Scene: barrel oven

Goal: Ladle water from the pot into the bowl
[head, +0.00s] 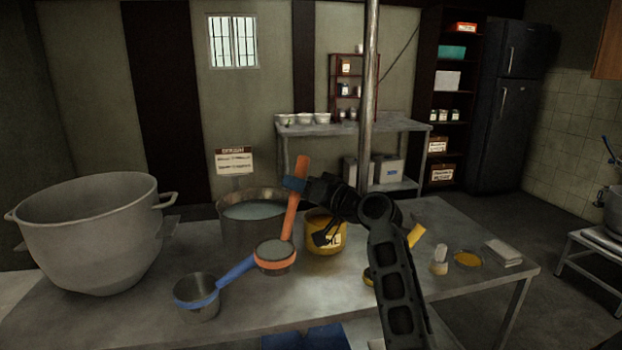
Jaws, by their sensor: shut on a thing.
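A steel pot (231,229) holding greyish water (254,209) stands on the table, left of the middle. A large grey metal bowl (90,235) with side handles stands at the left of the table. My gripper (294,184) is shut on the orange handle of a ladle (292,215), near its upper end. The handle is nearly upright. The ladle's round cup (275,258) shows in front of the pot, outside its rim. A greyish surface shows in the cup; I cannot tell if it is water, nor whether the cup touches the table.
A second steel ladle with a blue handle (238,270) lies at the table's front. A yellow tin (326,245) stands right of the orange ladle. A small brush (439,262), a yellow dish (467,258) and a stack of cloths (503,252) lie at right.

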